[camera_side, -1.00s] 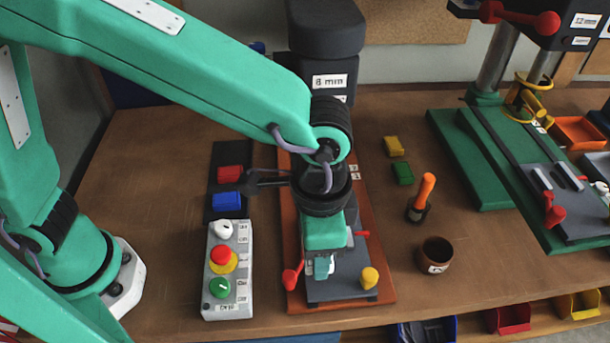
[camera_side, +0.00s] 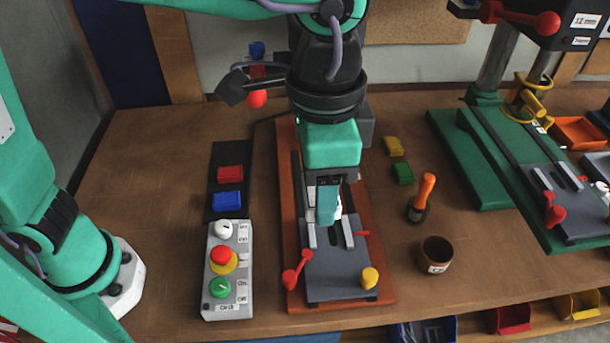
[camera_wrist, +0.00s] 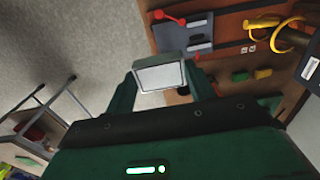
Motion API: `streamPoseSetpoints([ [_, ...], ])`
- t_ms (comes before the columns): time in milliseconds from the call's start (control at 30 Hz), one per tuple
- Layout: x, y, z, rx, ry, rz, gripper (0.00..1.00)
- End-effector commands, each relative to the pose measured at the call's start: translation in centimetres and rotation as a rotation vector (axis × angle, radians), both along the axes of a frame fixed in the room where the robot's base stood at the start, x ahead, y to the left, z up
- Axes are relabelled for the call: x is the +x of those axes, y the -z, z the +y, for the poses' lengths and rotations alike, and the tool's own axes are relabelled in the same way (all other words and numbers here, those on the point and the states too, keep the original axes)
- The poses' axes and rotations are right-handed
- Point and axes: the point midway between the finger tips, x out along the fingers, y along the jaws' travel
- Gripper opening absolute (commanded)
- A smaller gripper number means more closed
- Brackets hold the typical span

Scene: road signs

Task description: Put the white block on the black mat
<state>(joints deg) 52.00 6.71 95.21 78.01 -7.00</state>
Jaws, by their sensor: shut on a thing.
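The white block (camera_wrist: 160,76) is held between the two fingers of my gripper (camera_wrist: 163,88) in the wrist view. In the side view my gripper (camera_side: 328,208) hangs over the grey vise on the brown base, with a small part of the white block (camera_side: 338,207) showing beside a green finger. The block appears raised above the vise. The black mat (camera_side: 229,155) lies to the left, with a red block (camera_side: 230,173) and a blue block (camera_side: 227,200) on it. Its far part is bare.
A control box (camera_side: 229,270) with buttons stands just in front of the mat. The vise (camera_side: 340,270) has a red lever and yellow knob. A drill-press handle with a red ball (camera_side: 257,98) sticks out behind. Yellow and green blocks (camera_side: 403,173) lie to the right.

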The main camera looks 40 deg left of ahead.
Motion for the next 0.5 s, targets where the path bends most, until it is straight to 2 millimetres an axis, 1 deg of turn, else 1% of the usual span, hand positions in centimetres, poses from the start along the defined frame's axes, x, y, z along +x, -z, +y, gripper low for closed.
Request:
streamPoseSetpoints([
  [33,0.1,-1.7,-0.1,-0.006,0.000,-0.004,0.28],
  [200,0.1,-6.2,-0.1,-0.004,0.000,-0.003,0.28],
  [400,0.0,-10.7,-0.1,-0.003,0.000,-0.003,0.28],
  [500,0.1,-12.7,-0.1,-0.002,0.000,-0.002,0.28],
])
